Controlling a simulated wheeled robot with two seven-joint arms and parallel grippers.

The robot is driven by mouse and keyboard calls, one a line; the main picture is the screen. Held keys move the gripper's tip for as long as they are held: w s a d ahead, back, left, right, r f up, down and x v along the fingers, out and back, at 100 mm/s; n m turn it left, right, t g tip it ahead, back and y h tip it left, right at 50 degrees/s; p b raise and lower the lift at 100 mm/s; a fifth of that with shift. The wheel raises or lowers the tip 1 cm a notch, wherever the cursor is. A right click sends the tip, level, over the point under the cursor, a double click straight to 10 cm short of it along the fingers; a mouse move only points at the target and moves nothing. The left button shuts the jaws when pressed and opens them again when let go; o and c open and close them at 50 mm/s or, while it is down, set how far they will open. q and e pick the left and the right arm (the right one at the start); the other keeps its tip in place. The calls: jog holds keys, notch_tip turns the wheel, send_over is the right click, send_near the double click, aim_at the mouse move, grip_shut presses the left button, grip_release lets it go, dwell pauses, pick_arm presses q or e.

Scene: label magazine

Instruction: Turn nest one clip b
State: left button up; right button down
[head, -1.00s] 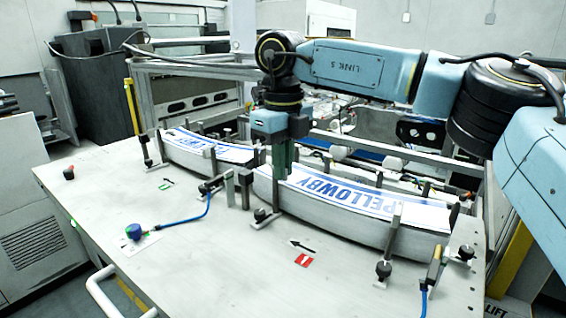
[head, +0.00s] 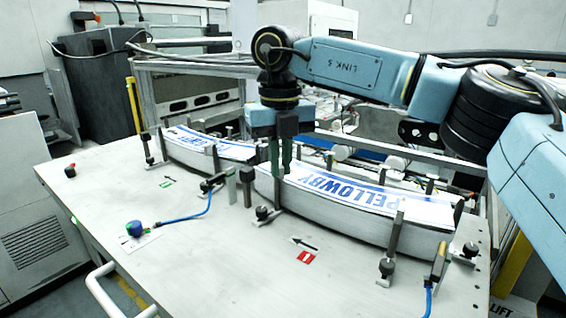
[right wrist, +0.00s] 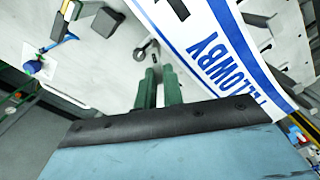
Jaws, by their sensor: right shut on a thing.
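My right gripper (head: 281,157) points down at the near left corner of the right-hand stack of printed labels (head: 350,194). Its green fingers are shut on the upper end of a dark upright clip (head: 278,194), whose black knob (head: 263,212) stands on the deck. In the right wrist view the fingers (right wrist: 160,88) are close together beside the label stack (right wrist: 215,45); what lies between them is mostly hidden. The left-hand label stack (head: 208,153) sits behind. My left gripper is not in view.
More posts stand along the stacks, including a dark one (head: 396,236) at front right. A blue knob (head: 135,229) with a blue hose and a red-topped knob (head: 70,170) stand at left. Arrow marks lie on the pale deck (head: 215,265), whose front is clear.

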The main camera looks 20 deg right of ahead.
jog(key=m, duration=0.4)
jog(key=a+m+b, duration=0.1)
jog(key=m, duration=0.3)
jog(key=w+a+m, duration=0.1)
jog(key=m, duration=0.3)
jog(key=shift+b, duration=0.35)
jog(key=shift+m, duration=0.3)
jog(key=c, duration=1.5)
grip_release()
jog(key=shift+r, duration=0.1)
